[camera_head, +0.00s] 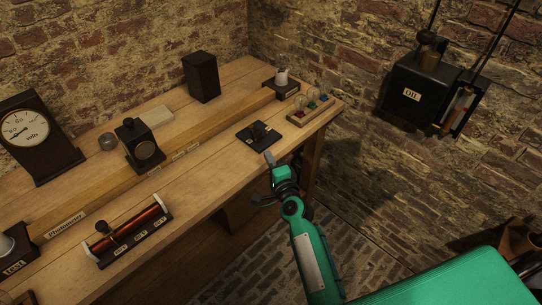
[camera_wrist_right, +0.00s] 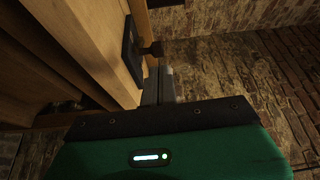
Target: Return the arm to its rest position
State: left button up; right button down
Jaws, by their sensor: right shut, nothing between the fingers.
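My right arm, green with dark joints, reaches up from the bottom of the head view to the front edge of the wooden bench (camera_head: 205,148). My right gripper (camera_head: 268,160) is at that edge, close to a black base with a knob (camera_head: 259,136); I cannot tell whether they touch. In the right wrist view the gripper's fingers (camera_wrist_right: 158,84) are together with nothing held, beside the bench edge and a dark flat piece. My left gripper is not in view.
The bench holds a dial meter (camera_head: 27,135), a black lamp box (camera_head: 139,145), a coil rheostat (camera_head: 130,232), a tall black box (camera_head: 202,77) and a rack of coloured bulbs (camera_head: 309,109). A black oil box (camera_head: 417,92) hangs on the brick wall. Brick floor lies open beside the bench.

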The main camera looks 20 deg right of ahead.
jog(key=s+a+f+n+g+p, duration=0.1)
jog(key=s+f+n+g, duration=0.2)
jog(key=f, duration=0.8)
jog(key=s+a+f+n+g, duration=0.2)
jog(key=s+f+n, duration=0.15)
jog(key=f, duration=0.65)
jog(key=s+d+f+n+g, duration=0.1)
jog(key=s+f+n+g, duration=0.3)
jog(key=s+f, duration=1)
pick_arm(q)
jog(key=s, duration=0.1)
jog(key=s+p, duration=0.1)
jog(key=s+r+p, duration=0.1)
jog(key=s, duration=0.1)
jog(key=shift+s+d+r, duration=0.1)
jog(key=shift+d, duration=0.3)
pick_arm(e)
jog(key=s+d+f+n+g, duration=0.2)
jog(key=s+f, duration=0.4)
jog(key=s, duration=0.5)
jog(key=s+d+f+n+g+h, duration=0.1)
jog(key=s+d+f+n+g, duration=0.2)
jog(key=s, duration=0.9)
jog(key=s+d+f+n+g, duration=0.3)
jog(key=s+d+f, duration=0.2)
jog(key=s+f, duration=0.4)
jog(key=s, duration=0.3)
jog(key=shift+d+f+h, duration=0.25)
jog(key=shift+f+h, duration=0.05)
jog(key=shift+f, duration=0.1)
